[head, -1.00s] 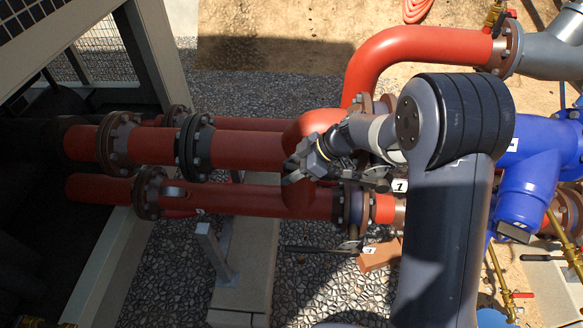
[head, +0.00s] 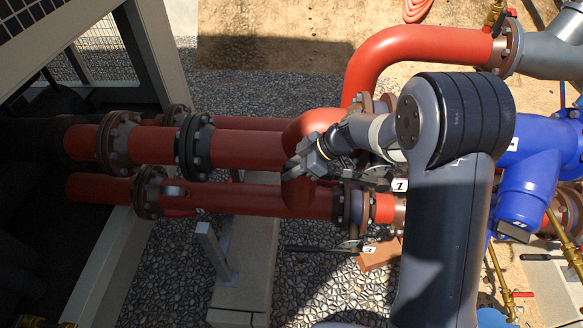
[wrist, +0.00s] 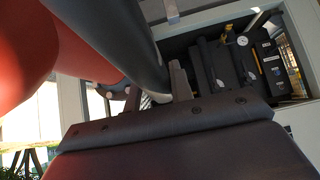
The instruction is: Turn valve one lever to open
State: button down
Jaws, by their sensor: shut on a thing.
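Valve one's lever (head: 352,181) is a dark bar near the white tag marked 1 (head: 399,185), beside the red pipes in the head view. It runs left from the tag toward my gripper (head: 306,172). My gripper is shut on the lever near its left end. In the wrist view a dark grey bar (wrist: 148,55) passes between my gripper's fingers (wrist: 156,90). My wrist and arm hide much of the valve body, and the exact contact is hard to see.
Red pipes (head: 235,198) with bolted flanges run close by my gripper. A second dark lever (head: 318,249) with a white tag (head: 369,249) lies below. Blue piping (head: 535,170) stands at the right. Gravel (head: 170,270) and a concrete strip (head: 245,275) lie underneath.

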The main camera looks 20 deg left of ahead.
dwell(0.7)
notch_tip(320, 180, down, 6)
jog(key=h+b, duration=0.1)
jog(key=b, duration=0.1)
jog(key=h+b, duration=0.1)
jog(key=b, duration=0.2)
jog(key=shift+s+a+r+t+h, duration=0.1)
jog(key=shift+a+r+t+h, duration=0.05)
jog(key=shift+t+h, duration=0.15)
jog(key=c, duration=1.4)
grip_release()
jog(key=shift+o, duration=0.8)
jog(key=b+v, duration=0.1)
jog(key=v, duration=0.9)
jog(key=shift+r+b, duration=0.35)
jog(key=shift+b, duration=0.05)
jog(key=shift+f, duration=0.15)
